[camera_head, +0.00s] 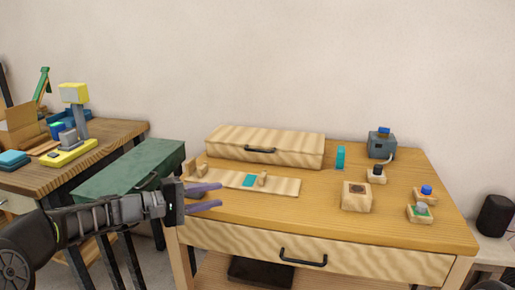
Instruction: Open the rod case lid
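The rod case (218,142) is a long pale wooden box with striped grain at the back of the wooden table. Its lid is down, and a dark handle (260,149) shows on its front. My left gripper (220,195) comes in from the left at the table's left edge, in front of and left of the case. Its two purple fingers are apart, with nothing seen held between them. It is clear of the handle. My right gripper is not in view. The inside of the case is hidden.
A flat wooden board (285,186) with small blocks and a teal patch lies before the case. A teal block (340,157), a blue-grey device (381,145), a wooden block (356,198) and small wooden stands (420,213) are to the right. The table's front middle is clear.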

